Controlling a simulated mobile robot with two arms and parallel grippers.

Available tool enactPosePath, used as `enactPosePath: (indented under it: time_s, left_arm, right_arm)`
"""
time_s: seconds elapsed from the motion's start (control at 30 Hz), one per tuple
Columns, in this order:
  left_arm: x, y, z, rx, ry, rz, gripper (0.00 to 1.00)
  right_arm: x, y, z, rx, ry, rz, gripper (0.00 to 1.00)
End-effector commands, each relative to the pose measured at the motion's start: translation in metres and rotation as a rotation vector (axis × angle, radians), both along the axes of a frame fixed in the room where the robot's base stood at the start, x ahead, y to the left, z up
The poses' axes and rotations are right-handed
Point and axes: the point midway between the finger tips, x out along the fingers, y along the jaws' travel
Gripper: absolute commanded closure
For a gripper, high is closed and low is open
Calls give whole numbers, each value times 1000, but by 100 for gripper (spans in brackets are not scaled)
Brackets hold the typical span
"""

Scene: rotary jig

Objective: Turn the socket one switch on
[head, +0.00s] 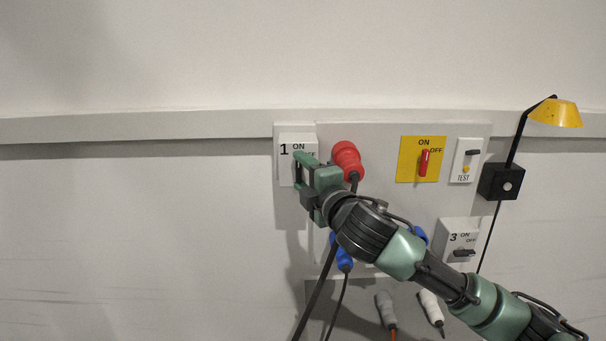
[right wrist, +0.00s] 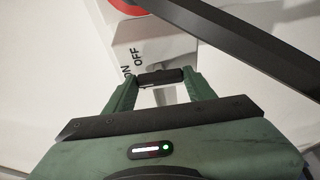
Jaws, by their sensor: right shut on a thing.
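The socket one panel (head: 286,172) is a white box marked 1, ON and OFF, at the left end of the wall board. My right gripper (head: 300,170) is in front of it and hides its switch in the head view. In the right wrist view the dark switch handle (right wrist: 160,77) lies between the green fingertips, and my right gripper (right wrist: 158,86) is shut on it. The ON and OFF marks show just beyond the fingers, partly covered. The handle's exact setting is hard to tell. My left gripper is not in view.
A red plug (head: 347,158) sits close right of my gripper, with a dark cable. The wall left of the board is clear.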

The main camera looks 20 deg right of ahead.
Motion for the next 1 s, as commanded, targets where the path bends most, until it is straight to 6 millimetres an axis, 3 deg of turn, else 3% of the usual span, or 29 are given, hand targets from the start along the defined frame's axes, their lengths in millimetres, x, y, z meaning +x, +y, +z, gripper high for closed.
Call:
enactPosePath:
  time_s: [0.03,0.1,0.47,0.8,1.0]
  left_arm:
    - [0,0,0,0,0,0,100]
    - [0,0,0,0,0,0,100]
    - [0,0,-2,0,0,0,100]
    - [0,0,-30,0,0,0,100]
    - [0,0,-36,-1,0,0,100]
  right_arm:
    - [0,1,-3,-4,4,1,43]
    - [0,1,-3,-4,4,1,24]
    - [-3,0,-2,-1,1,0,24]
    - [-55,-6,-5,-4,0,1,24]
    - [-75,-8,-2,-3,2,0,24]
